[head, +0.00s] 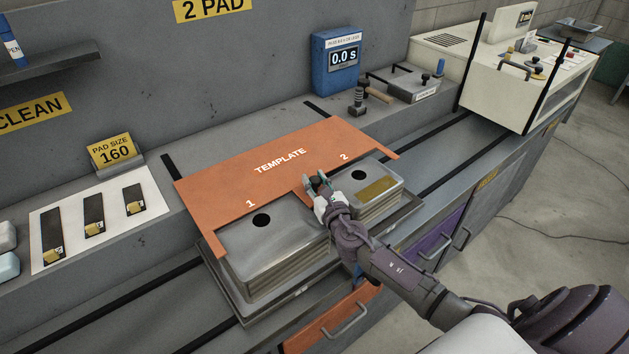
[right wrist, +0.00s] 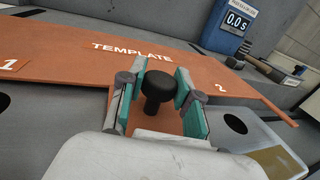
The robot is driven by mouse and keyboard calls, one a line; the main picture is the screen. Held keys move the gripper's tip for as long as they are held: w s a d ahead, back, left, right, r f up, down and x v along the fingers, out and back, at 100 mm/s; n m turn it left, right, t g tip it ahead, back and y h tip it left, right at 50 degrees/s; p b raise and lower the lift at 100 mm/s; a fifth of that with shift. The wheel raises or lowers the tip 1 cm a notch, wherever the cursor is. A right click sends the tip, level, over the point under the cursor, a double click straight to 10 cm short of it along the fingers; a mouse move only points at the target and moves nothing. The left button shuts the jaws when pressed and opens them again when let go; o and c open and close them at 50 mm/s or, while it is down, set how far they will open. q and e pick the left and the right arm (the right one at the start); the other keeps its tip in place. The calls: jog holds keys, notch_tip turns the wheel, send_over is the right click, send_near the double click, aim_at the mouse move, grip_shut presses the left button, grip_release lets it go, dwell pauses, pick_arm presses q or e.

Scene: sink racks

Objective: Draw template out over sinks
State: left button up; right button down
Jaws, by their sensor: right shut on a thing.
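The orange template (head: 235,183), marked TEMPLATE, 1 and 2, lies over the back part of two stacks of steel sinks. The left sink (head: 285,262) and the right sink (head: 382,172) stick out in front of it, each with a dark round hole showing. My right gripper (head: 318,184) is at the template's front middle, between the sinks. In the right wrist view, its teal-padded fingers (right wrist: 160,98) are on both sides of a black knob (right wrist: 157,84) on the template's tongue, and it is shut on that knob. My left gripper is out of view.
A blue timer box (head: 335,62) reading 0.0 s and a hammer (head: 378,94) are behind the template. A white board with several black strips (head: 93,214) lies at left. A cream machine (head: 510,75) stands at back right. Dark rails (head: 440,155) run along the bench.

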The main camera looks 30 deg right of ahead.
jog(key=shift+s+f, duration=0.1)
jog(key=shift+f, duration=0.1)
jog(key=c, duration=1.2)
grip_release()
jog(key=o, duration=0.4)
jog(key=shift+s+r, duration=0.1)
jog(key=shift+s, duration=0.05)
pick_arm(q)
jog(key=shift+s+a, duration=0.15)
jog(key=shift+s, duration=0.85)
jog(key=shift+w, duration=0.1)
pick_arm(e)
jog(key=shift+s, duration=0.1)
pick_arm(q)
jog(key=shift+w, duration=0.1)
pick_arm(e)
jog(key=s, duration=0.4)
jog(key=s+a, duration=0.1)
jog(key=s, duration=0.6)
jog(key=shift+s+a, duration=0.2)
jog(key=shift+s, duration=0.2)
